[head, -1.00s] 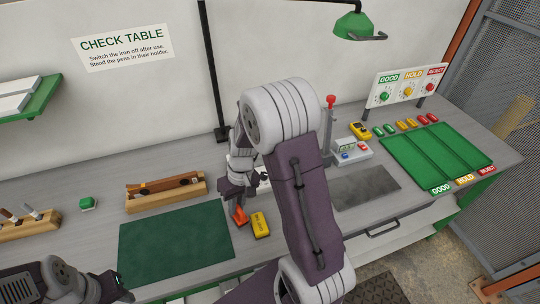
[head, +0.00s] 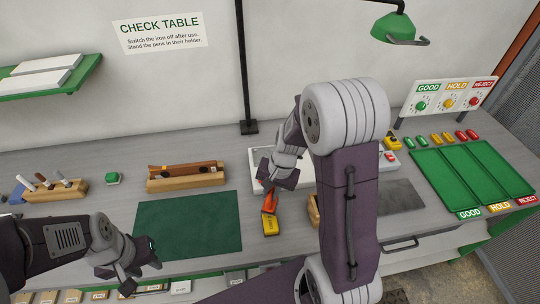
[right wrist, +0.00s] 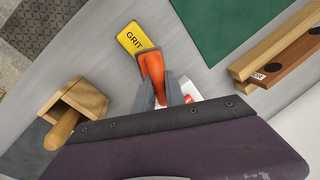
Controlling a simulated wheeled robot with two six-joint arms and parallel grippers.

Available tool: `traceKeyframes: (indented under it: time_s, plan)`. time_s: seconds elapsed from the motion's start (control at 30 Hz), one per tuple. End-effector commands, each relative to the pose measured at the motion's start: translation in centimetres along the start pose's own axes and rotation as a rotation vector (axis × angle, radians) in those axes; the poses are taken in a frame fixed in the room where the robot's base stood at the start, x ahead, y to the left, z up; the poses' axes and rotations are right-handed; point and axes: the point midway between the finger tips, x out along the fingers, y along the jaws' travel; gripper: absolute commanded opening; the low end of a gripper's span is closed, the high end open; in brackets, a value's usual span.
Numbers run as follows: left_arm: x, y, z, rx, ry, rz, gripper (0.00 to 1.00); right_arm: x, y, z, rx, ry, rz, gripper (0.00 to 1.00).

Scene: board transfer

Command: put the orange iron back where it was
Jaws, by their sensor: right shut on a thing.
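The orange iron (head: 270,202) is in my right gripper (head: 283,183), over the grey table right of the green mat. In the right wrist view the iron (right wrist: 153,72) sits between the fingers of my right gripper (right wrist: 168,95), which is shut on it. Its free end overlaps the yellow GRIT block (right wrist: 131,36) in the picture; I cannot tell whether they touch. In the head view the GRIT block (head: 269,226) lies just in front of the iron. My left gripper (head: 138,265) is empty at the mat's front left; its jaw opening is unclear.
The green mat (head: 188,225) is bare. Behind it stands a wooden rack (head: 186,184), with a pen holder (head: 55,195) further left. A wooden box with a handled tool (right wrist: 75,100) stands near the iron. Green trays (head: 470,175) lie at right. My right arm hides part of the table.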

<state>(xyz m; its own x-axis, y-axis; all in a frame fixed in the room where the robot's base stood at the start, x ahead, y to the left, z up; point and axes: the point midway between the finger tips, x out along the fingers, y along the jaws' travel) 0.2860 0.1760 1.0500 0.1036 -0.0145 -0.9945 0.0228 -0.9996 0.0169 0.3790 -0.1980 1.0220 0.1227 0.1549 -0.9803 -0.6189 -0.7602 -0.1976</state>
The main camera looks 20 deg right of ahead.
Motion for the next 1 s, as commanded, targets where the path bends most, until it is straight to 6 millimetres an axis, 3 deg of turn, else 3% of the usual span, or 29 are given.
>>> traceKeyframes:
  time_s: [0.37, 0.6, 0.8, 1.0]
  plan:
    - [-0.8, 0.0, -0.1, 0.000, 0.000, 0.000, 0.36, -3.4, -0.8, -5.4, 0.656, 0.136, -0.004, 0.00]
    - [-2.1, 0.0, -0.2, 0.000, 0.000, 0.000, 0.36, -8.0, -0.7, -11.3, 1.064, 0.218, -0.006, 0.00]
    - [-2.9, 0.1, -0.3, 0.000, 0.000, 0.000, 0.36, -10.6, -0.1, -14.2, 1.106, 0.221, -0.002, 0.00]
    - [-3.1, 0.1, -0.3, 0.000, 0.000, 0.000, 0.36, -10.8, 0.4, -14.4, 1.122, 0.222, 0.000, 0.00]
